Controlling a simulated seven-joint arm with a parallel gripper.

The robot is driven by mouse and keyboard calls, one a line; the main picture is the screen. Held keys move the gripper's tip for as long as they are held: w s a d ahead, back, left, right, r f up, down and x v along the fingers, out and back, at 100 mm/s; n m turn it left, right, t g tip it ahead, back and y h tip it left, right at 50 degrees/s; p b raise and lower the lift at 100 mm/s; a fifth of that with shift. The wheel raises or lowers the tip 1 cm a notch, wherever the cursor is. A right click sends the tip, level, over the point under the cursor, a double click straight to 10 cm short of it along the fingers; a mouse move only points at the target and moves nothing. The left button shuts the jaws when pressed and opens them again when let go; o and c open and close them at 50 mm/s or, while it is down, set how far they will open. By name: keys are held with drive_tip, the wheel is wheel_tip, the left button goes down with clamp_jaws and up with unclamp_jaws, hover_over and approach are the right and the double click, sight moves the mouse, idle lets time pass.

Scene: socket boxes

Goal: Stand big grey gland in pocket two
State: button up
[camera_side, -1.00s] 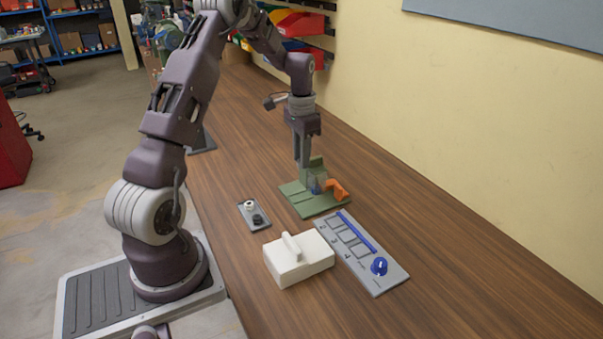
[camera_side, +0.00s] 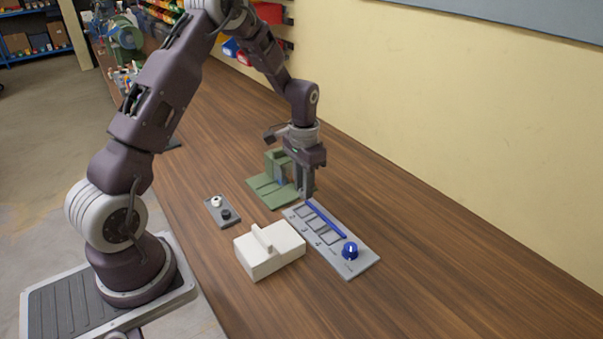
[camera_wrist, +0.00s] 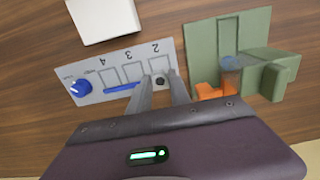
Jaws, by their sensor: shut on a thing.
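My gripper (camera_side: 309,194) is over the far end of the grey panel (camera_side: 361,267), fingers pointing down. In the wrist view its fingers (camera_wrist: 163,84) are close together around a small dark-centred piece (camera_wrist: 160,81), which I take for the big grey gland; the fingers hide most of it. The panel (camera_wrist: 88,97) has a row of square pockets marked with numbers. Pocket two (camera_wrist: 158,64) lies right at the fingertips. I cannot tell whether the piece touches the panel.
A blue bar (camera_side: 326,219) runs beside the pockets, with a blue knob (camera_side: 350,250) at the near end. A green fixture (camera_side: 268,188) with an orange part (camera_wrist: 209,91) stands close by. A white handled block (camera_side: 270,260) and a small tray (camera_side: 222,212) with white and black pieces sit left.

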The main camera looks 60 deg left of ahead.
sight(303, 212)
drive_tip(key=shift+f, duration=2.6)
drive_tip(key=o, duration=1.1)
drive_tip(key=shift+c, duration=0.2)
drive_tip(key=shift+o, duration=0.4)
drive_tip(key=o, duration=0.3)
drive_tip(key=shift+r, duration=3.45)
